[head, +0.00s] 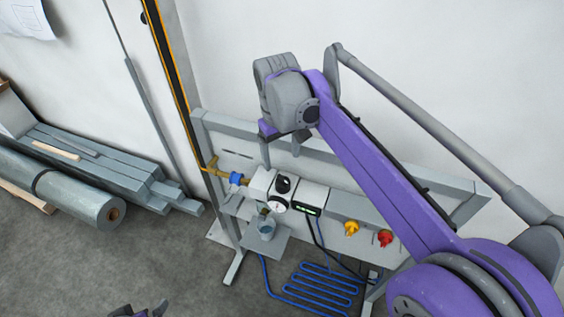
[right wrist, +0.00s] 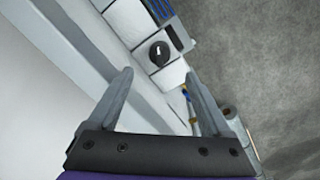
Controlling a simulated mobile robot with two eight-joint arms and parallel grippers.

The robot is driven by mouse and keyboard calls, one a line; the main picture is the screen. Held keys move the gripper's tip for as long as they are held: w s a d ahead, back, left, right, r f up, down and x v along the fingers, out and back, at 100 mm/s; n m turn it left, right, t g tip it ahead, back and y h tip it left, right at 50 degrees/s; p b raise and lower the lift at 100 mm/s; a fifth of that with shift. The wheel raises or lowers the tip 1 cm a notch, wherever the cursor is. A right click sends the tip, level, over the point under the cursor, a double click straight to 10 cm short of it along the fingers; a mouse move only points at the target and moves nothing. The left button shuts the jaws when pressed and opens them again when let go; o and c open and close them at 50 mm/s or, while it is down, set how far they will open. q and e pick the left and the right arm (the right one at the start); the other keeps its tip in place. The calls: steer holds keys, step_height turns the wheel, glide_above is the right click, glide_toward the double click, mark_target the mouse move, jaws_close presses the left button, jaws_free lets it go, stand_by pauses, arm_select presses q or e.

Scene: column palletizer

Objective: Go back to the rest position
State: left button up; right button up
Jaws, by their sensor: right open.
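My right arm comes in from the right with its purple link raised. My right gripper (head: 281,150) points down in front of the grey frame's upper panel, above a white device with a black knob (head: 284,184). In the right wrist view the two fingers of the gripper (right wrist: 160,74) stand wide apart with nothing held between them. The black knob (right wrist: 160,53) shows beyond the fingertips. A small dark part of my left gripper (head: 140,311) shows at the bottom edge; its fingers are too cut off to judge.
The grey frame (head: 448,187) carries a gauge (head: 278,206), a blue valve (head: 236,178), a yellow knob (head: 351,228) and a red knob (head: 385,238). A small beaker (head: 266,230) stands on a shelf. Blue tubing (head: 318,284) lies low. Rolls and planks (head: 95,200) lie at left.

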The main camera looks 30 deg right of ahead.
stand_by(0.5)
steer(key=s+a+f+t, duration=0.2)
steer(key=s+a+f, duration=0.1)
steer(key=s+f, duration=0.3)
steer(key=s+a+f+t, duration=0.3)
steer(key=s+f, duration=0.4)
steer(key=s, duration=0.1)
steer(key=shift+s+a+f+t+y, duration=0.2)
steer(key=shift+s+t+y, duration=0.1)
steer(key=shift+s, duration=0.1)
stand_by(3.2)
